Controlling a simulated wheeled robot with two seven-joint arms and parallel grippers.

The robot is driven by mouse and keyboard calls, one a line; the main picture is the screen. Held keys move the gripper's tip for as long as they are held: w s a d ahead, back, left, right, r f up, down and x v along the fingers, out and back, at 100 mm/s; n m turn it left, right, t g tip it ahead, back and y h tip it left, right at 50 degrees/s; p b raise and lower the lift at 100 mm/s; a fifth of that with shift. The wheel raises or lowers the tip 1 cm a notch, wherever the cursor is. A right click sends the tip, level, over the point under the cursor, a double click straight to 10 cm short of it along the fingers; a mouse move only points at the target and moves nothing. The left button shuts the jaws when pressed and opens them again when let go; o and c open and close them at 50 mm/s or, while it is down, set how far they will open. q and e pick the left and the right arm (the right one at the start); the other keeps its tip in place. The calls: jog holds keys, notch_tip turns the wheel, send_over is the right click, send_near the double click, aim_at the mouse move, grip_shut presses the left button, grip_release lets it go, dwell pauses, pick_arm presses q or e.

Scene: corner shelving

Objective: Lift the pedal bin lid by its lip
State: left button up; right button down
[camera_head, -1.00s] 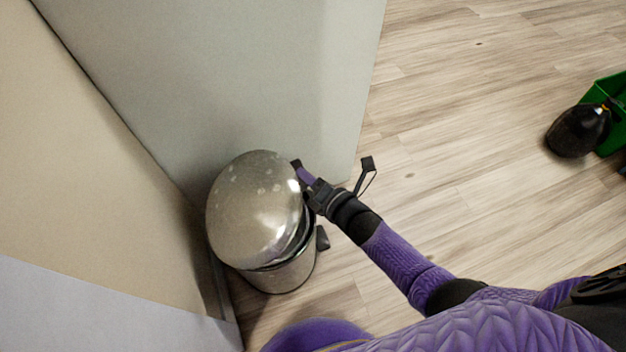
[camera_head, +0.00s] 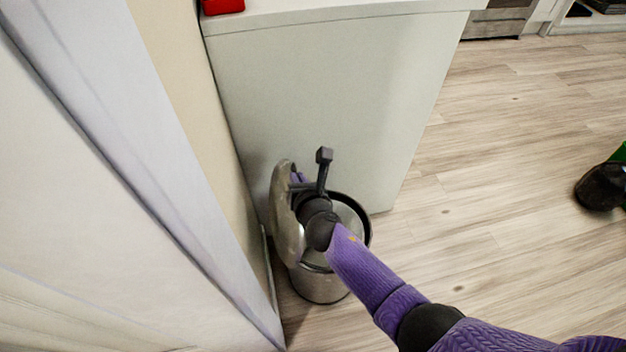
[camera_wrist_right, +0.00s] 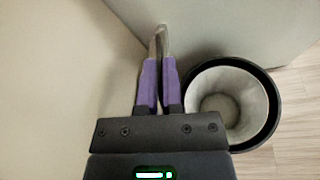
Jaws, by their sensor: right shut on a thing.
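The metal pedal bin (camera_head: 320,287) stands on the floor in the corner between the wall and a pale cabinet side. Its lid (camera_head: 284,222) is raised, standing about upright on the left side of the bin. My right gripper (camera_head: 296,180) is at the raised lid, partly hidden by my wrist in the head view. In the right wrist view, its purple fingers (camera_wrist_right: 160,62) are shut on the lid's thin edge (camera_wrist_right: 160,38). The open bin with its dark rim and pale, empty-looking inside (camera_wrist_right: 228,100) shows to the right of the fingers. My left gripper is not in view.
The pale cabinet (camera_head: 320,100) stands right behind the bin, with a red object (camera_head: 222,6) on top. A wall (camera_head: 190,110) is close on the left. Wooden floor (camera_head: 500,180) is clear to the right, with a dark rounded object (camera_head: 602,186) at the far right.

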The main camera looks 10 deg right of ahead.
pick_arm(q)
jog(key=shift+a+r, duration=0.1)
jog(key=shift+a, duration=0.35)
pick_arm(e)
jog(key=shift+s+a+r, duration=0.1)
jog(key=shift+s+a, duration=0.05)
jog(key=shift+a, duration=1.35)
jog(key=c, duration=0.8)
grip_release()
jog(key=shift+s+r+p, duration=0.1)
jog(key=shift+r+p, duration=0.05)
jog(key=shift+p, duration=0.15)
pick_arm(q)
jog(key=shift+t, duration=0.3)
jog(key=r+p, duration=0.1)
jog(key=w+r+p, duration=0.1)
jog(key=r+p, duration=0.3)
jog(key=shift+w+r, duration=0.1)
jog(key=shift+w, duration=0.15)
pick_arm(e)
jog(key=v, duration=0.9)
jog(key=shift+s+d, duration=0.1)
jog(key=shift+s, duration=0.2)
